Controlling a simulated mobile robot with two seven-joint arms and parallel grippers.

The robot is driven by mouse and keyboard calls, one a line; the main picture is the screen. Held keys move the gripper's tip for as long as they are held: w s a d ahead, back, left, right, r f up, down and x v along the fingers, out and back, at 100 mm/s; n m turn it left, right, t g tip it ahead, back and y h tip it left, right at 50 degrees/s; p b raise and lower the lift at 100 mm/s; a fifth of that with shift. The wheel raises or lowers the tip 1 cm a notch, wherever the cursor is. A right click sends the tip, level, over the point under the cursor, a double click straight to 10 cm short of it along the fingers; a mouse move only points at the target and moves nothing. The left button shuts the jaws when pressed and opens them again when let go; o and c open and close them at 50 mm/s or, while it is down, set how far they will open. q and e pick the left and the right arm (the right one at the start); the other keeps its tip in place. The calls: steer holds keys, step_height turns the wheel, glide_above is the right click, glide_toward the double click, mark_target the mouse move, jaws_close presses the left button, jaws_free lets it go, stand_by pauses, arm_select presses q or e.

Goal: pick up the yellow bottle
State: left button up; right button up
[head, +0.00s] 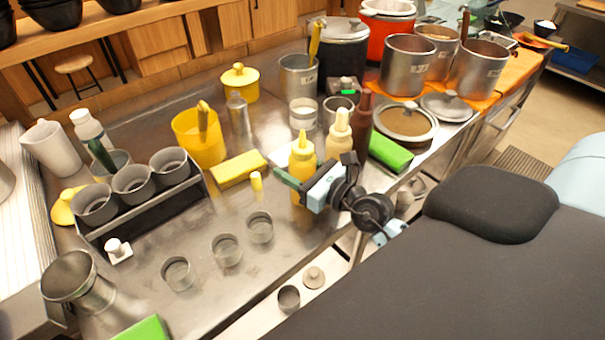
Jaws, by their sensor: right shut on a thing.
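The yellow bottle (301,155) is a squeeze bottle with a pointed nozzle, standing upright near the front edge of the steel counter. My right gripper (303,178) is at its body, shut on it, with one dark green finger showing on the left side. The gripper's light blue and black body hides part of the bottle's lower right side. The bottle's base looks to be at the counter, but I cannot tell whether it touches. My left gripper is not in view.
A cream bottle (339,138) and a dark red bottle (362,122) stand close behind to the right. A green block (391,152) lies right of them. A yellow sponge (238,169) lies to the left. Several small metal cups (227,249) stand on the front counter.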

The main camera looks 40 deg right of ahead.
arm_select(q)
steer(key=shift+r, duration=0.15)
arm_select(e)
steer(key=shift+r, duration=0.2)
steer(key=shift+r, duration=0.25)
step_height(320, 180, up, 16)
steer(key=p, duration=0.4)
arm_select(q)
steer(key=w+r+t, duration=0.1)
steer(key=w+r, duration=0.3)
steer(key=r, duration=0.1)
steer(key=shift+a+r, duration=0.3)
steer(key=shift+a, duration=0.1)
arm_select(e)
steer(key=shift+r, duration=0.6)
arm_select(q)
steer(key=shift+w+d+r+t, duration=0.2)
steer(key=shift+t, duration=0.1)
arm_select(e)
steer(key=shift+o, duration=0.3)
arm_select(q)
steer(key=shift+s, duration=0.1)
